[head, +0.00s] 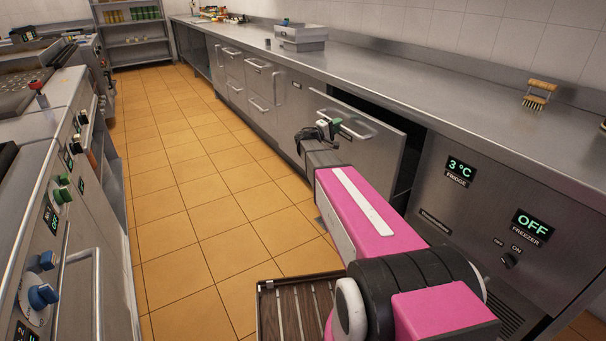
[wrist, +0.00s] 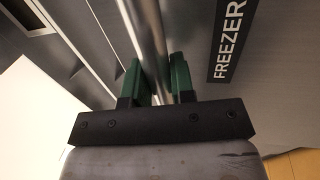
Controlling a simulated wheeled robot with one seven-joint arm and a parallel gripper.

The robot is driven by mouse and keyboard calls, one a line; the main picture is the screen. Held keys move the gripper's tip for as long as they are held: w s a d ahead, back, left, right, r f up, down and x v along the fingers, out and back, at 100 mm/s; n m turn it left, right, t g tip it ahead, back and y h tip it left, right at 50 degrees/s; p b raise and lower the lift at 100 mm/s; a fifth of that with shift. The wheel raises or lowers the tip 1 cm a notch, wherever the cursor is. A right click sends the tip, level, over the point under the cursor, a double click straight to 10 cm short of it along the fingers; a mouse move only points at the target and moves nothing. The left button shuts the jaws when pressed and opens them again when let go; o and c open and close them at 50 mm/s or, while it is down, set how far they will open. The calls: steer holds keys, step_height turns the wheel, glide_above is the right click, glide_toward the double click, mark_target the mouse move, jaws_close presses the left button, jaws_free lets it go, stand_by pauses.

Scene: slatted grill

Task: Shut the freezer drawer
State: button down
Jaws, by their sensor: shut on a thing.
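The freezer drawer (head: 375,150) is a steel front under the long counter. It stands out from the cabinet face, with a dark gap (head: 413,155) behind it. Its bar handle (head: 352,127) runs along the upper front. In the wrist view the handle (wrist: 146,35) passes between the green fingers of my gripper (wrist: 157,85), which is shut on it. The FREEZER label (wrist: 229,42) is on the drawer front beside the handle. In the head view my gripper (head: 328,128) is at the handle, and my pink arm hides the lower part of the drawer.
The steel counter (head: 455,115) runs above the drawer, with a brush (head: 538,95) on it. A control panel (head: 490,200) reads 3 °C for the fridge and OFF for the freezer. Cooking equipment (head: 60,190) lines the left. The tiled aisle (head: 190,165) between is clear.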

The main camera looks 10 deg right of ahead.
mark_target(346, 123)
steer(key=shift+x, duration=1)
steer(key=shift+d+f, duration=0.15)
steer(key=shift+f, duration=0.1)
steer(key=shift+f+x, duration=0.2)
steer(key=shift+x, duration=0.75)
steer(key=shift+f+x, duration=0.15)
steer(key=shift+x, duration=0.75)
steer(key=shift+w+d, duration=0.1)
steer(key=shift+f+x, duration=0.2)
steer(key=shift+x, duration=0.8)
steer(key=shift+f+x, duration=0.2)
steer(key=shift+x, duration=0.75)
steer(key=shift+w+d, duration=0.1)
steer(key=shift+d, duration=0.1)
steer(key=shift+x, duration=0.9)
steer(key=c, duration=1)
jaws_free()
steer(key=shift+f, duration=0.2)
steer(key=shift+o, duration=0.2)
